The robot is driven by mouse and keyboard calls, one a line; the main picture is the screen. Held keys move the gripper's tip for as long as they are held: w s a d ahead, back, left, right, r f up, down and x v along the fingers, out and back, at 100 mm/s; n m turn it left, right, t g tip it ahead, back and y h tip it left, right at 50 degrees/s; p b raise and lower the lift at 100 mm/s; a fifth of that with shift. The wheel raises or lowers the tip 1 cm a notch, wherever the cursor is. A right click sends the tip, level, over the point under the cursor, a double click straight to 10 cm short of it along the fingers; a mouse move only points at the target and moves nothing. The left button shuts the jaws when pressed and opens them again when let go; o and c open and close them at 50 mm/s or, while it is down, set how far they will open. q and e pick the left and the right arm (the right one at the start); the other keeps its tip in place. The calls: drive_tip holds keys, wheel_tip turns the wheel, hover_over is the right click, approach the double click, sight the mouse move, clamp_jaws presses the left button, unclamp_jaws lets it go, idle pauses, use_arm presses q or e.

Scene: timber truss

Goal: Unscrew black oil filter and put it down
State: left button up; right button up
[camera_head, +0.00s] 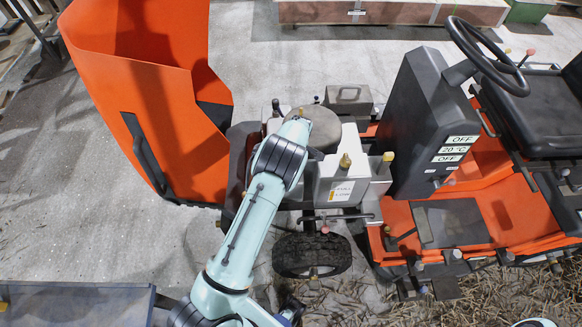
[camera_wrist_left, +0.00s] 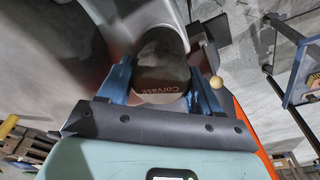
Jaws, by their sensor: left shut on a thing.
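The black oil filter (camera_wrist_left: 161,68) is a dark rounded can with red lettering in the left wrist view. My left gripper (camera_wrist_left: 160,80) has its blue fingers on either side of it and is shut on it. Whether the filter is still threaded in its seat cannot be told. In the head view my left arm reaches into the engine bay (camera_head: 340,180) of the orange mower. There the arm's wrist hides the gripper fingers and the filter. My right gripper is not in view.
The orange hood (camera_head: 150,100) stands open to the left of the engine. The steering wheel (camera_head: 487,55) and a dark column with labels (camera_head: 425,125) rise to the right. A grey bench (camera_head: 75,303) is at the lower left. Open concrete floor lies left of the mower.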

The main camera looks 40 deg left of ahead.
use_arm(q)
drive_tip(key=shift+r, duration=0.15)
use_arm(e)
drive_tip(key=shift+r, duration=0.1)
use_arm(q)
drive_tip(key=shift+r+p, duration=0.35)
drive_tip(key=shift+r, duration=0.2)
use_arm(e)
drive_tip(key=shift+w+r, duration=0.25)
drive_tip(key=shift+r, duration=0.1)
use_arm(q)
drive_tip(key=shift+r+p, duration=1.15)
drive_tip(key=shift+r, duration=0.85)
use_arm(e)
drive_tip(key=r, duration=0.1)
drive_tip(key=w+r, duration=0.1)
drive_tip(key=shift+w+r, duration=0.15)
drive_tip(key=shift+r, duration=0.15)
